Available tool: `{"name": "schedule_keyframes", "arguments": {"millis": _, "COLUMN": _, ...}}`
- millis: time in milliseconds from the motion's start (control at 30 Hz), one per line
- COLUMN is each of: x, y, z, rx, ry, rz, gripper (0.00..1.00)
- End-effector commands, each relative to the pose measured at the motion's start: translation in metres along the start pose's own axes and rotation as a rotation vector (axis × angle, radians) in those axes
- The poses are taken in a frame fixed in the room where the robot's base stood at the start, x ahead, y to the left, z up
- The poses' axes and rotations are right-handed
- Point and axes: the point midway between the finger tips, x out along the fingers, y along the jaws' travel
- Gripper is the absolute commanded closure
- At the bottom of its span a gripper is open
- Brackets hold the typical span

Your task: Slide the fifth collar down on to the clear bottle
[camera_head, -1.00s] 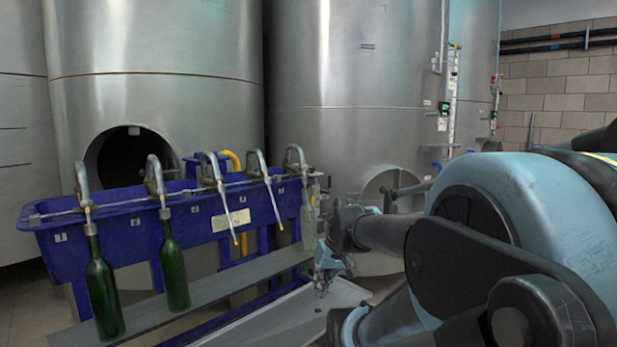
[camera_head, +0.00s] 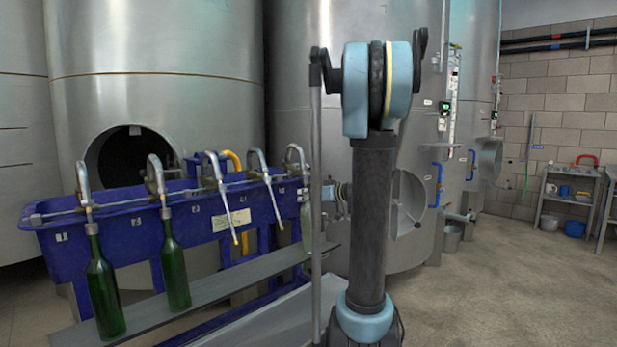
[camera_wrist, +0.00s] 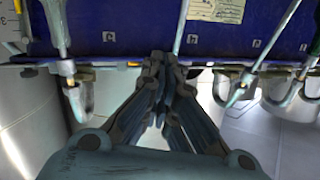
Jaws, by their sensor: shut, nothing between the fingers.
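The clear bottle (camera_head: 306,222) stands at the fifth spout (camera_head: 296,156), at the right end of the blue trough. It looks pale and is partly covered by my arm. The fifth collar (camera_head: 305,183) is small, just above the bottle's mouth; whether it touches the bottle I cannot tell. A pale neck-like shape (camera_wrist: 54,22) at the upper left there may be the clear bottle. In the head view my arm hides the fingers.
Green bottles (camera_head: 103,285) (camera_head: 174,268) hang at the two left spouts, over a grey shelf (camera_head: 215,288). Thin tubes (camera_head: 228,215) hang bare at the third and fourth spouts. The blue trough (camera_head: 130,240) fronts steel tanks (camera_head: 155,60).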

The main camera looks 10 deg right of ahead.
Motion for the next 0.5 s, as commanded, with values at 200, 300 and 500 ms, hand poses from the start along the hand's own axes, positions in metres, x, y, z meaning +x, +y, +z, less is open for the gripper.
{"name": "schedule_keyframes", "arguments": {"millis": 200, "x": 0.001, "y": 0.073, "z": -0.039, "rx": -0.098, "ry": 0.212, "rz": 0.056, "gripper": 1.0}}
{"name": "schedule_keyframes", "arguments": {"millis": 300, "x": -0.002, "y": 0.1, "z": -0.049, "rx": -0.135, "ry": 0.287, "rz": 0.087, "gripper": 1.0}}
{"name": "schedule_keyframes", "arguments": {"millis": 500, "x": -0.009, "y": 0.132, "z": -0.06, "rx": -0.178, "ry": 0.376, "rz": 0.13, "gripper": 1.0}}
